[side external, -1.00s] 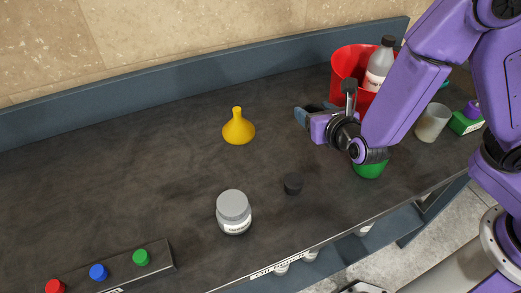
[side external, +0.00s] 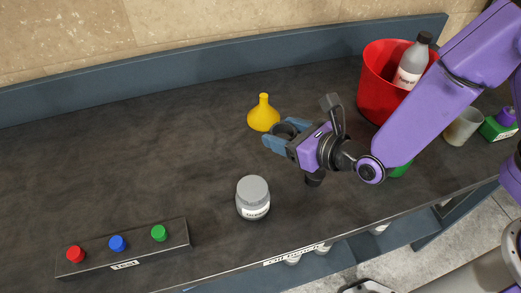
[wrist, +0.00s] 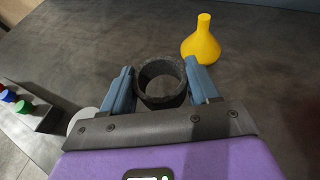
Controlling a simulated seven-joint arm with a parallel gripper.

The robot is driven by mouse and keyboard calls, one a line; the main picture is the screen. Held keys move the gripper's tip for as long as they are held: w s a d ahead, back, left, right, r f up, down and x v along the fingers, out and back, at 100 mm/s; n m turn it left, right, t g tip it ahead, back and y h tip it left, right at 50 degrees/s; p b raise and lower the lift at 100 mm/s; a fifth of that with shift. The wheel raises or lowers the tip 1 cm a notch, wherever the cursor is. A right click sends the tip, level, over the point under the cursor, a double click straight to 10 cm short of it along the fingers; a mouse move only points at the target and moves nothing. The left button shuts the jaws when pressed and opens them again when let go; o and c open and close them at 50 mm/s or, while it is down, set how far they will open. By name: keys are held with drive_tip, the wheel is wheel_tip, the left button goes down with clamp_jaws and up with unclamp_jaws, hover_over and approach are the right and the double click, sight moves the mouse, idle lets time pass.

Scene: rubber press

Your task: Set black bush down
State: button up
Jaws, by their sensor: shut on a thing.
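The black bush (wrist: 142,92) is a short, open dark ring. My gripper (wrist: 160,85) is shut on it, with one blue finger on each side. In the side view my gripper (side external: 279,137) holds the bush (side external: 285,129) just in front of the yellow funnel, its opening facing up. It appears to be above the dark bench (side external: 190,140), but the gap beneath it is hard to judge. The wrist view shows bare bench (wrist: 120,45) beyond the bush.
A yellow funnel (side external: 263,117) stands close behind the gripper. A grey-lidded jar (side external: 253,198) stands in front, and a small black cap (side external: 314,179) lies under the wrist. A red bucket (side external: 376,85) holds a bottle (side external: 412,65). A button box (side external: 135,248) is at front left.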

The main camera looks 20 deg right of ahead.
hover_over(261, 159)
wheel_tip(261, 159, down, 6)
drive_tip(key=shift+s, duration=0.1)
drive_tip(key=shift+a+f, duration=0.1)
drive_tip(key=shift+f, duration=1.55)
drive_tip(key=shift+f, duration=0.2)
drive_tip(key=o, duration=1)
drive_tip(key=shift+o, duration=0.2)
drive_tip(key=shift+r, duration=0.15)
drive_tip(key=shift+r, duration=0.1)
drive_tip(key=v, duration=1.1)
drive_tip(key=shift+s+d+r, duration=0.25)
drive_tip(key=shift+s, duration=0.05)
